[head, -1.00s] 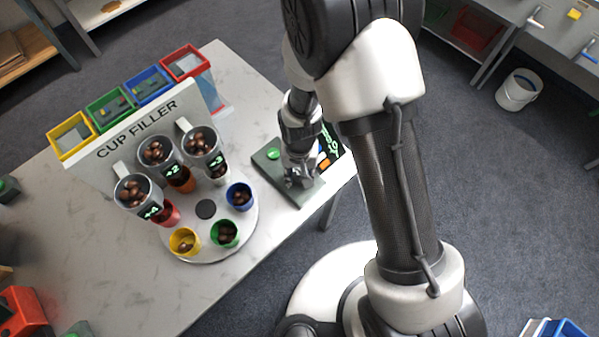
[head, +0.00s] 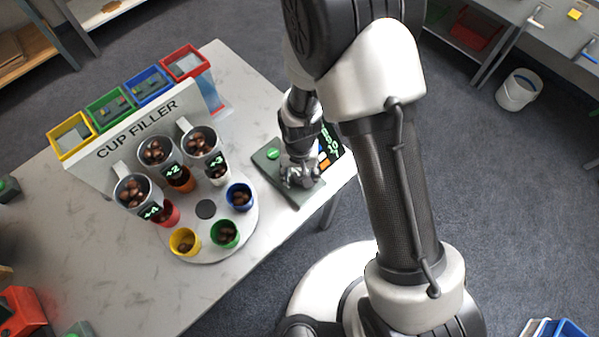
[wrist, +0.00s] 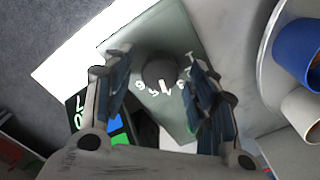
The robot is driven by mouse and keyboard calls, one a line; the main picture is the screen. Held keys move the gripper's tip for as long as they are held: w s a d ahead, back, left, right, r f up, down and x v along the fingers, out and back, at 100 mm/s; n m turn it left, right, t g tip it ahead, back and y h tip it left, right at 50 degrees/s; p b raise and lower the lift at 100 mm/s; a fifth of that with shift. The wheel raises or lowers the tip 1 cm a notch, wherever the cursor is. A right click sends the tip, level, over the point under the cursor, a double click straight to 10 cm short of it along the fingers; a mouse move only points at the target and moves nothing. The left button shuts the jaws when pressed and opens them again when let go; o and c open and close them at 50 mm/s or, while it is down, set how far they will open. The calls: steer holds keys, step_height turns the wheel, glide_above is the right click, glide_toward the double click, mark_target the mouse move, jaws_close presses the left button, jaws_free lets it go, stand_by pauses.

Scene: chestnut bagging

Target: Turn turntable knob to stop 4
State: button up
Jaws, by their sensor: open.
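The turntable knob (wrist: 160,74) is a round dark dial with a white pointer mark, set on a grey-green control panel (head: 262,166). Numbers ring it in the wrist view, and several are partly hidden or hard to read. My gripper (wrist: 158,85) is open, with one finger on each side of the knob and visible gaps between. In the head view my gripper (head: 299,178) is over the panel and hides the knob. The turntable (head: 206,209) carries several coloured cups, including blue (head: 239,197), green (head: 225,234) and yellow (head: 185,241) ones holding chestnuts.
The cup filler board (head: 150,128) stands behind the turntable with three chestnut-filled hoppers. A green button (head: 273,154) is on the panel. A dark screen (head: 330,147) stands beside the panel. Coloured bins (head: 110,110) line the back. The table's front left is clear.

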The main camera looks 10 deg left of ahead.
mark_target(301, 176)
step_height(301, 176, up, 12)
stand_by(0.4)
steer(key=shift+f, duration=0.1)
stand_by(0.3)
steer(key=s+d+r+t, duration=0.2)
steer(key=d+r, duration=0.8)
steer(key=r, duration=0.5)
steer(key=s+d+r+m+t, duration=0.1)
steer(key=s+d+r+t, duration=0.1)
steer(key=s+d+r, duration=0.6)
steer(key=s, duration=0.2)
steer(key=shift+s+d+t, duration=0.2)
steer(key=shift+s+t, duration=0.1)
steer(key=shift+s, duration=0.05)
